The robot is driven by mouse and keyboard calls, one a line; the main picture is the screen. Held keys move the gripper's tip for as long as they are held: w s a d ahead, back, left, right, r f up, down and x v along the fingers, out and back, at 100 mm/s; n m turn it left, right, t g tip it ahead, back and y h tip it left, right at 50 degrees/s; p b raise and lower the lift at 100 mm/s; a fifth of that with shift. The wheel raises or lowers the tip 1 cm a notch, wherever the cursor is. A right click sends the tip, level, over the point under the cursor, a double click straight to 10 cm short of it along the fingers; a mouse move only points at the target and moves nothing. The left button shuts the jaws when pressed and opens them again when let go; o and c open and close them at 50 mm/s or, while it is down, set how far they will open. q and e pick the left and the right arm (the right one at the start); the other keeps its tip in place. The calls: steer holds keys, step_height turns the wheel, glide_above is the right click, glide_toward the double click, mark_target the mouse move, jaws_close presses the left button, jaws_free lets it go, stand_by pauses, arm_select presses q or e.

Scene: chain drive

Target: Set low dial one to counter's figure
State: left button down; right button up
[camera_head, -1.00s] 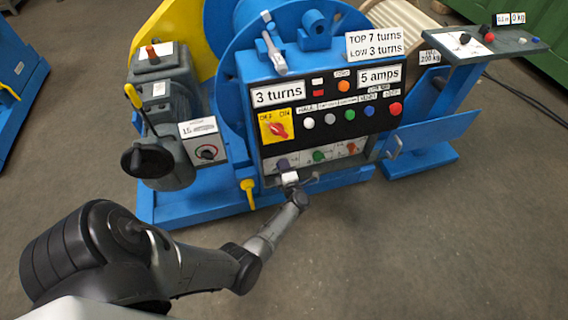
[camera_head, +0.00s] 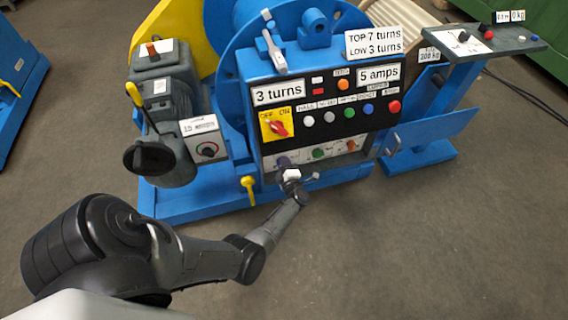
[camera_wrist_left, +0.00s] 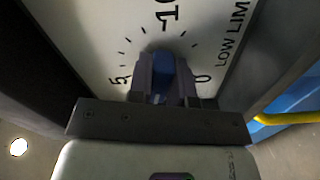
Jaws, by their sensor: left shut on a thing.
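The counter plate (camera_head: 277,92) on the control box reads "3 turns". A purple-blue dial knob (camera_head: 283,161) sits at the left of the white lower strip, and my left gripper (camera_head: 288,171) is at it. In the left wrist view the knob (camera_wrist_left: 162,68) shows blue between the fingers of my left gripper (camera_wrist_left: 165,80), which is shut on it. Around it the white dial face (camera_wrist_left: 100,35) carries ticks, the figures 5, 10 and 0, and the words "LOW LIM". The knob's pointer is not clear. My right gripper is out of view.
A green knob (camera_head: 318,153) and an orange knob (camera_head: 352,146) lie to the right on the strip. A red switch (camera_head: 278,128) and a row of buttons are above. A yellow handle (camera_head: 248,189) hangs at the left. Open floor lies in front.

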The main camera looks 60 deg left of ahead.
arm_select(q)
steer(key=c, duration=1)
jaws_free()
steer(key=shift+c, duration=0.2)
steer(key=p+v, duration=0.3)
steer(key=v, duration=1.1)
